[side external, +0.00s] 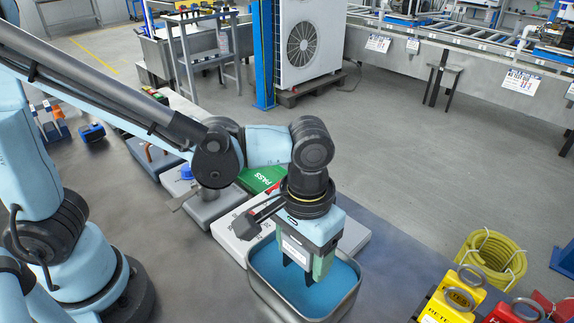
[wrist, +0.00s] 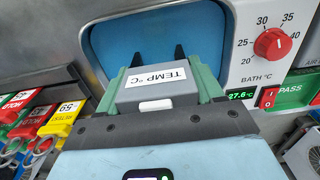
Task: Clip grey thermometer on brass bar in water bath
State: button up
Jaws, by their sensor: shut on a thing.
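The grey thermometer (wrist: 157,88), a block with a white "TEMP °C" label, sits between the green fingers of my gripper (wrist: 153,58) in the wrist view. My gripper is shut on it. The water bath (side external: 258,277) is a grey metal tub with blue water (side external: 340,286). In the side view my gripper (side external: 297,276) points down over the tub, and its dark tips show against the water. I cannot tell whether they touch it. The wrist view also shows the blue water (wrist: 150,35) beyond the tips. I cannot make out the brass bar in either view.
The bath's panel has a red dial (wrist: 272,44), a display (wrist: 241,95) reading about 27.6 and a red switch (wrist: 268,98). Yellow tags (side external: 452,305) and red tags (side external: 515,311) stand at the lower right, near a yellow hose coil (side external: 490,258). A green PASS pad (side external: 260,179) lies behind.

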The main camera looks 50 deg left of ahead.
aim_at(302, 271)
jog(key=shift+f, duration=2.2)
jog(key=shift+f, duration=0.15)
jog(key=o, duration=1.3)
